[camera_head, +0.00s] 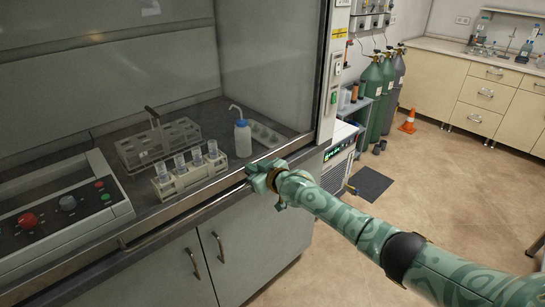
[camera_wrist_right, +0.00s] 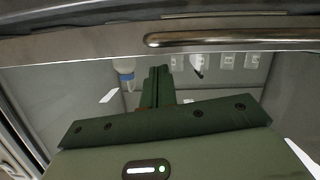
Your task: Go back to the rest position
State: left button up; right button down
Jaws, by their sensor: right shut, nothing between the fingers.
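My right arm comes in from the lower right of the head view. My right gripper (camera_head: 256,178) is at the front edge of the fume hood, by the metal rail and to the right of the vial rack. In the right wrist view its fingers (camera_wrist_right: 158,75) are shut together with nothing between them. The hood's metal edge with a long handle bar (camera_wrist_right: 230,39) crosses just above the fingers in that view. My left gripper does not show in either view.
Inside the hood stand a rack with several vials (camera_head: 190,173), a larger grey rack (camera_head: 158,142), a blue-capped wash bottle (camera_head: 242,136) and a control panel (camera_head: 60,212). Gas cylinders (camera_head: 371,98) and an orange cone (camera_head: 408,121) stand behind. The floor (camera_head: 440,190) at right is clear.

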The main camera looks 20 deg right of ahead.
jog(key=r+p+v, duration=0.2)
jog(key=p+v, duration=0.3)
jog(key=v, duration=0.5)
jog(key=s+d+f+g+h, duration=0.2)
jog(key=s+d+f, duration=0.2)
jog(key=f, duration=0.7)
jog(key=s+d+f+g+h, duration=0.1)
jog(key=s+d+f+h, duration=0.2)
jog(key=f, duration=0.7)
jog(key=s+f+m+g, duration=0.1)
jog(key=s+f+g, duration=0.2)
jog(key=s+f, duration=0.9)
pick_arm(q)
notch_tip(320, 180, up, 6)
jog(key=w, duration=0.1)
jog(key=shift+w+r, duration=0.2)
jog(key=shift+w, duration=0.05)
pick_arm(e)
jog(key=s+a+f+g, duration=0.2)
jog(key=s+f, duration=0.2)
jog(key=s, duration=0.9)
jog(key=s+a+f+g, duration=0.2)
jog(key=s+f+g, duration=0.1)
jog(key=s, duration=1.1)
jog(key=s+a+f+g, duration=0.2)
jog(key=s+f, duration=0.3)
jog(key=s, duration=0.9)
jog(key=shift+a+f+m+g+y, duration=0.3)
jog(key=shift+f, duration=0.05)
jog(key=shift+s, duration=0.1)
